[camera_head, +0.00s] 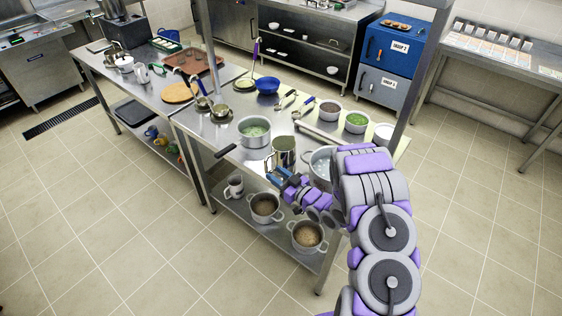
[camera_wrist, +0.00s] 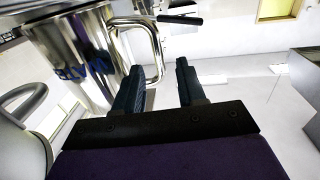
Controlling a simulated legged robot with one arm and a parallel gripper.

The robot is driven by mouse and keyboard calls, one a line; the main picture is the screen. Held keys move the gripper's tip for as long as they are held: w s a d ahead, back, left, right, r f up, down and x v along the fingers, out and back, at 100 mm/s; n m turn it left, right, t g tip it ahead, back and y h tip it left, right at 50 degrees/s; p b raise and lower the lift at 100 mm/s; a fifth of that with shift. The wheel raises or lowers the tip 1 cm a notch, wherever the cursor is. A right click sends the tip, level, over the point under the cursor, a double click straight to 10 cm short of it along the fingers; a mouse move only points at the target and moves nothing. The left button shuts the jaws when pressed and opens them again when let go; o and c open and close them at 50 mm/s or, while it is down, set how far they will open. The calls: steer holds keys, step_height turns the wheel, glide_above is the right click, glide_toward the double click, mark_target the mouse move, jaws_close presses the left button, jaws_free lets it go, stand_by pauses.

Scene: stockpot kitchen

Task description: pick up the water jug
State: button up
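The water jug (camera_head: 284,150) is a shiny metal vessel standing on the steel table near its front edge. In the wrist view its polished body (camera_wrist: 75,60) fills the upper left and carries dark blue lettering. Its bent metal handle (camera_wrist: 156,42) sticks out to the right. My gripper (camera_head: 278,178) is at the front of the jug, by the table edge. In the wrist view my gripper (camera_wrist: 160,66) is open, its two dark fingers apart. The left finger overlaps the lower part of the handle in the picture. I cannot tell whether they touch.
A pan (camera_head: 254,139) with pale green contents stands just left of the jug. A large pot (camera_head: 319,172) stands close on the right, partly behind my arm. The shelf below holds two brown-filled pots (camera_head: 265,206) and a mug (camera_head: 235,186). Tiled floor in front is clear.

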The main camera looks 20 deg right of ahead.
mark_target(265, 167)
steer(key=shift+w+a, duration=0.35)
steer(key=shift+w, duration=0.1)
steer(key=shift+w+d+f, duration=0.1)
steer(key=shift+w, duration=0.5)
steer(key=b+x, duration=0.1)
steer(key=x, duration=0.3)
steer(key=shift+s+a, duration=0.1)
steer(key=shift+a, duration=0.5)
steer(key=shift+d, duration=0.65)
steer(key=c, duration=0.6)
steer(key=shift+c, duration=0.7)
steer(key=shift+a, duration=0.45)
jaws_close()
